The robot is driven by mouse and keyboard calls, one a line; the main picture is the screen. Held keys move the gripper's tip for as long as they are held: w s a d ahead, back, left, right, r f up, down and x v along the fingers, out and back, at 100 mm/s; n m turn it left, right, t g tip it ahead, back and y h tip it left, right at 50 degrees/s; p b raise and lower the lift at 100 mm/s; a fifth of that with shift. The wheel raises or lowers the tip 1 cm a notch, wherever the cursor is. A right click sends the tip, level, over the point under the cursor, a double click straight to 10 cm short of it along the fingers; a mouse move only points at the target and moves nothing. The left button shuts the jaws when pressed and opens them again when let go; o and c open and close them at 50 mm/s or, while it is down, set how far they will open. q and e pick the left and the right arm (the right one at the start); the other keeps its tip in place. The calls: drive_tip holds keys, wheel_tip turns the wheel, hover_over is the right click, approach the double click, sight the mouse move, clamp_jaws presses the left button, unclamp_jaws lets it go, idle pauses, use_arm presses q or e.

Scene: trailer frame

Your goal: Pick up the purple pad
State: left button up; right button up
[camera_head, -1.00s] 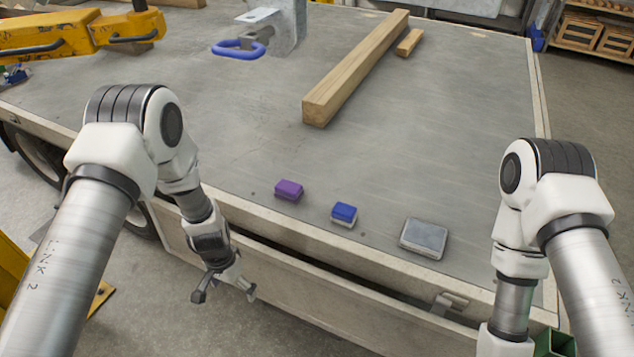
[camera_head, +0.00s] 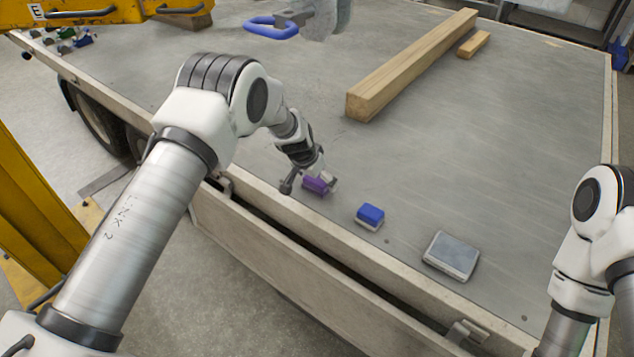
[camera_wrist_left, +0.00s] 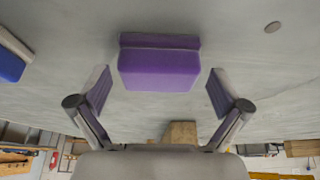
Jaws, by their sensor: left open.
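The purple pad (camera_head: 317,186) lies on the grey trailer bed near its front edge. In the left wrist view the purple pad (camera_wrist_left: 158,66) is a two-layer block, just ahead of the fingertips and centred between them. My left gripper (camera_head: 308,186) is open with its fingers to either side of the pad in the head view. In the left wrist view the left gripper's fingers (camera_wrist_left: 159,92) are spread wide and appear not to touch the pad. My right gripper is outside the frames; only part of the right arm shows.
A blue pad (camera_head: 369,216) sits right of the purple one, and a grey flat block (camera_head: 452,255) lies farther right. A long wooden beam (camera_head: 412,66) and a short wood piece (camera_head: 474,44) lie farther back. A blue ring handle (camera_head: 271,27) stands behind. The bed between is clear.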

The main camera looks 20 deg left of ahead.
use_arm(q)
drive_tip(key=c, duration=1.2)
drive_tip(key=shift+r, duration=0.1)
